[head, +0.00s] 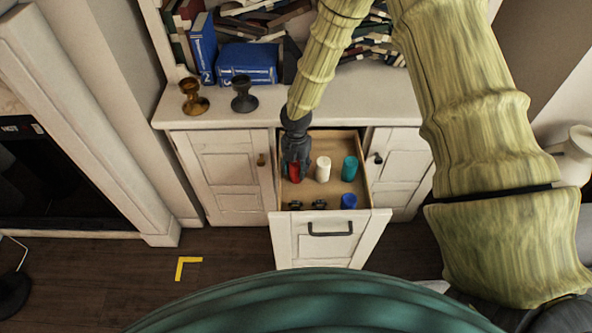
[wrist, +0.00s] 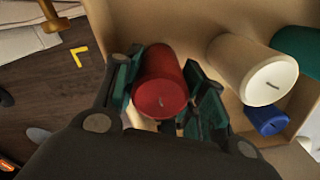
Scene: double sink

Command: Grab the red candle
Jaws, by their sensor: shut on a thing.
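The red candle (wrist: 160,85) is between the two fingers of my gripper (wrist: 163,95) in the wrist view, with a finger on each side of it. In the head view the red candle (head: 294,173) shows at the left of the open drawer, partly hidden by my gripper (head: 295,160), which reaches down from above. My gripper is shut on the red candle. I cannot tell whether the candle still touches the drawer floor.
The open drawer (head: 319,231) also holds a white candle (head: 323,169), a teal candle (head: 349,168), a blue candle (head: 348,201) and small dark objects (head: 319,204) near its front. Two goblets (head: 243,94) and blue books (head: 247,63) stand on the cabinet above.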

